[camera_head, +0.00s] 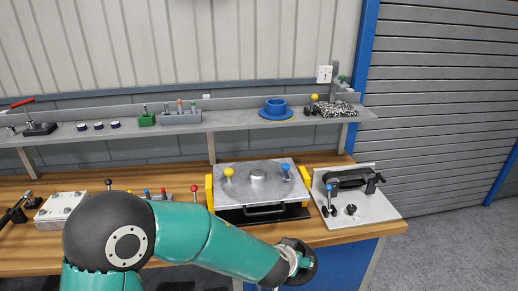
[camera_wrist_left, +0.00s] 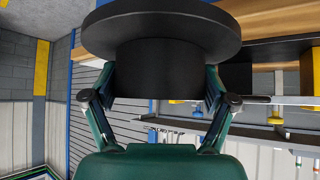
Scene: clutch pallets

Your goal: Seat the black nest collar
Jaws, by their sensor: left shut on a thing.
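The black nest collar (camera_wrist_left: 160,65) is a wide flange with a narrower round body. In the left wrist view, my left gripper (camera_wrist_left: 161,92) is shut on the narrower body, with the flange beyond the fingertips. In the head view, the collar (camera_head: 304,265) is at the end of my teal left arm, in front of the bench's front edge. The arm's end hides part of it there. A grey metal plate (camera_head: 240,190) with a raised round centre and yellow and blue knobs sits between yellow sides on the bench behind. My right gripper is not in view.
A light plate fixture (camera_head: 375,210) with a black curved part and a blue-tipped lever stands right of the grey plate. A blue flanged collar (camera_head: 275,110) is on the shelf (camera_head: 235,122). A white block (camera_head: 62,210) and red-knobbed levers are at left.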

